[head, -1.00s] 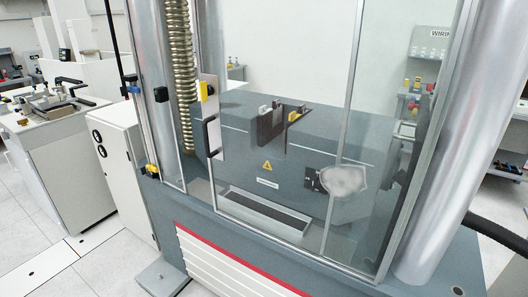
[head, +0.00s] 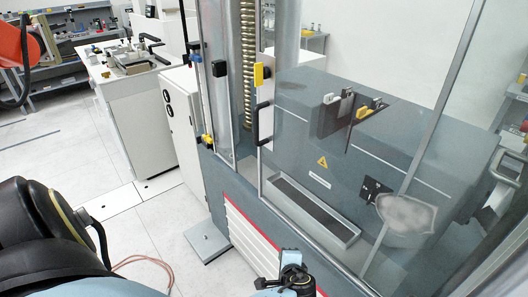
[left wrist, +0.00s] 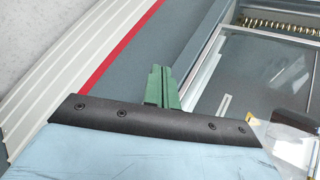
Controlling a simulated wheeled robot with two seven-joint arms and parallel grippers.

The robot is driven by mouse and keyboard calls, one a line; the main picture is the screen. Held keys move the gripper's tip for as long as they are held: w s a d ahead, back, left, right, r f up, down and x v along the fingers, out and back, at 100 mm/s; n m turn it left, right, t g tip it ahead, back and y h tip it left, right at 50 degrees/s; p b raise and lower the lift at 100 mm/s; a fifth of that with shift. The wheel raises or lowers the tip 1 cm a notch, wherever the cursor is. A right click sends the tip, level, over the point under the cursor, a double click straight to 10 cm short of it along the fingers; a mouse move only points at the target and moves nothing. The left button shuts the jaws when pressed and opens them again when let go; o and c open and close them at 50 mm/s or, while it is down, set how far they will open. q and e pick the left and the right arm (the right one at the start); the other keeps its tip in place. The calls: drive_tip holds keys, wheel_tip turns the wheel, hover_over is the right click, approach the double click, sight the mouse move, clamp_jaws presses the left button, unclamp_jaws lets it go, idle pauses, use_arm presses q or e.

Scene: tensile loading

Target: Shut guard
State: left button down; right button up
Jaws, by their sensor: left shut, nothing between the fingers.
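The guard (head: 262,88) is a clear panel in a metal frame on the front of the test machine. Its upright left edge carries a black handle (head: 263,124) and a yellow block (head: 262,75). A narrow gap, with the gold spring column behind it, lies between this edge and the fixed clear panel (head: 216,85) to its left. My left gripper (left wrist: 160,88) shows green fingers, shut and empty, over the machine's grey front ledge in the left wrist view. The handle does not show there. My right gripper is out of view.
The machine's white ribbed front (head: 262,246) has a red stripe. Grips (head: 350,112) and a tray (head: 312,208) are behind the guard. A white cabinet (head: 185,120) stands left of the machine. Open floor (head: 150,215) lies at the left.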

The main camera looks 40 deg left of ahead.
use_arm(q)
drive_tip(key=w+a+r+n+t+y, duration=0.1)
drive_tip(key=w+r+y, duration=0.15)
drive_tip(key=r, duration=0.65)
drive_tip(key=w+r+n+y, duration=0.1)
drive_tip(key=w+r+y, duration=0.15)
drive_tip(key=r, duration=0.65)
drive_tip(key=n+g+y+p, duration=0.2)
drive_tip(key=n+y, duration=0.1)
drive_tip(key=n, duration=0.1)
approach(258, 139)
drive_tip(key=p+x, duration=0.2)
drive_tip(key=x, duration=0.4)
drive_tip(key=shift+a, duration=0.1)
drive_tip(key=shift+w+a, duration=0.1)
drive_tip(key=shift+a, duration=0.2)
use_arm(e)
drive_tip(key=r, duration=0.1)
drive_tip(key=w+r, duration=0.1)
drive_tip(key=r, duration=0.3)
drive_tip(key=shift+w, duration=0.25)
